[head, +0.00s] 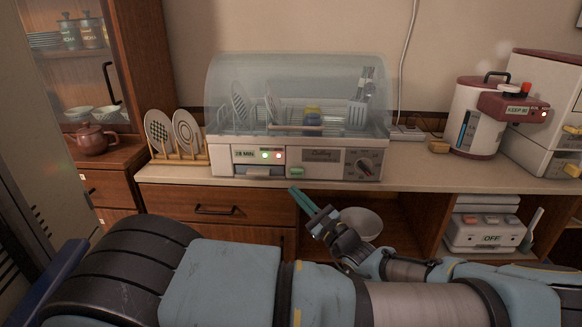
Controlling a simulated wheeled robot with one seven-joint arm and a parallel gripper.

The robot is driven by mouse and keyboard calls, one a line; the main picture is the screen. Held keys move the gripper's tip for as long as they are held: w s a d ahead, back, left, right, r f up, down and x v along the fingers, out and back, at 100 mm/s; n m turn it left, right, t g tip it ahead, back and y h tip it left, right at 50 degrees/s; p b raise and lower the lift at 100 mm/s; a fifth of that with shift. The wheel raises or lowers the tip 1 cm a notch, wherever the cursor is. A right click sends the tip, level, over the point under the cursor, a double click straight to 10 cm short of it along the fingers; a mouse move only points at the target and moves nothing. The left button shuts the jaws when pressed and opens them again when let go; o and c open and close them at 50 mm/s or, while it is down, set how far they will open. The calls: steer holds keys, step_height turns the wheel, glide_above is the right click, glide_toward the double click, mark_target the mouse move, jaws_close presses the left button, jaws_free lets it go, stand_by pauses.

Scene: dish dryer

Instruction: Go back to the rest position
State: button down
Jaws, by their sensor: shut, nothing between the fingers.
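My gripper (306,200) is in front of the counter's edge, below the dish dryer, with its green fingers together and nothing between them. My blue and grey arm stretches across the bottom of the view. The dish dryer (300,163) stands on the counter with its clear lid down. Plates, a yellow and blue item and a utensil show through the lid.
A wooden rack (180,157) with two plates stands left of the dryer, with a brown teapot (91,139) farther left. A white and red steaming appliance (475,118) is on the right. A bowl (362,222) sits in the open shelf below the counter.

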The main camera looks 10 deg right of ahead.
steer(key=s+a+f+n+g, duration=0.2)
steer(key=s+a+n+g, duration=0.35)
steer(key=a+g, duration=0.3)
steer(key=s+a+f+n+g, duration=0.35)
steer(key=a+n+g, duration=0.25)
steer(key=a+g, duration=0.25)
step_height(320, 180, up, 17)
steer(key=s+n+h+p, duration=0.1)
steer(key=s+n+h, duration=0.1)
steer(key=n+h, duration=0.9)
steer(key=shift+s+d+t+h, duration=0.15)
steer(key=shift+s+t+h, duration=0.15)
steer(key=shift+h, duration=0.1)
